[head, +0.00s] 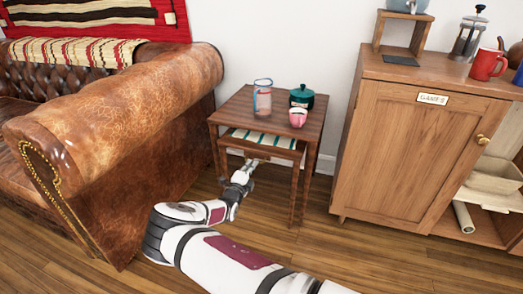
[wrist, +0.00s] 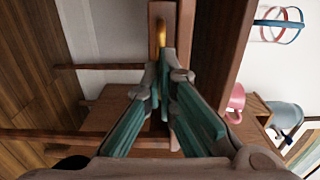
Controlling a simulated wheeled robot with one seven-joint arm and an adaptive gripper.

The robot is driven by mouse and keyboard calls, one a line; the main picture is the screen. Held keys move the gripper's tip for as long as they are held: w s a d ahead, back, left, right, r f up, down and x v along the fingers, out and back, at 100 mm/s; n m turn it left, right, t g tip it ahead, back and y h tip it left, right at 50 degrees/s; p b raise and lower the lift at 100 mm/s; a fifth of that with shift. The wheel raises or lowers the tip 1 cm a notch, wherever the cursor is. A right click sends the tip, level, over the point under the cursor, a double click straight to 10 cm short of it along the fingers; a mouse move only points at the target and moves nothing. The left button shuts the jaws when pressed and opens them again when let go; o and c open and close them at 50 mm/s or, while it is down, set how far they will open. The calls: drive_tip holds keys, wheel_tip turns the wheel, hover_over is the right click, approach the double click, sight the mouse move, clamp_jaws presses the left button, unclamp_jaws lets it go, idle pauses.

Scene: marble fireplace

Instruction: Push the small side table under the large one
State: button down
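The large side table (head: 232,107) is dark wood and stands between the sofa and the cabinet. The small side table (head: 298,156) is lower and sits partly under it, its front part sticking out toward me. A striped item (head: 262,139) lies on the small table's top. My gripper (head: 254,163) is at the small table's front, just below its top edge. In the wrist view my gripper (wrist: 167,62) has its green fingers converging at the tips, with nothing seen held. The tips are in front of a wooden part (wrist: 158,12); contact cannot be made out.
A glass jug (head: 262,97), a teal pot (head: 302,96) and a pink mug (head: 297,118) stand on the large table. A brown leather sofa (head: 130,110) is close on the left. A wooden cabinet (head: 405,150) stands to the right, with bare floor before it.

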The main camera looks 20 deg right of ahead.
drive_tip(key=shift+w+d, duration=0.2)
drive_tip(key=shift+d, duration=0.05)
drive_tip(key=shift+w+d+b, duration=0.25)
drive_tip(key=shift+w+b, duration=0.05)
drive_tip(key=shift+b, duration=0.05)
drive_tip(key=shift+w+d+b, duration=0.45)
drive_tip(key=shift+w, duration=0.15)
drive_tip(key=shift+p+v, duration=1.1)
drive_tip(key=shift+v, duration=0.7)
drive_tip(key=shift+a, duration=0.15)
drive_tip(key=p+v, duration=0.5)
drive_tip(key=v, duration=0.9)
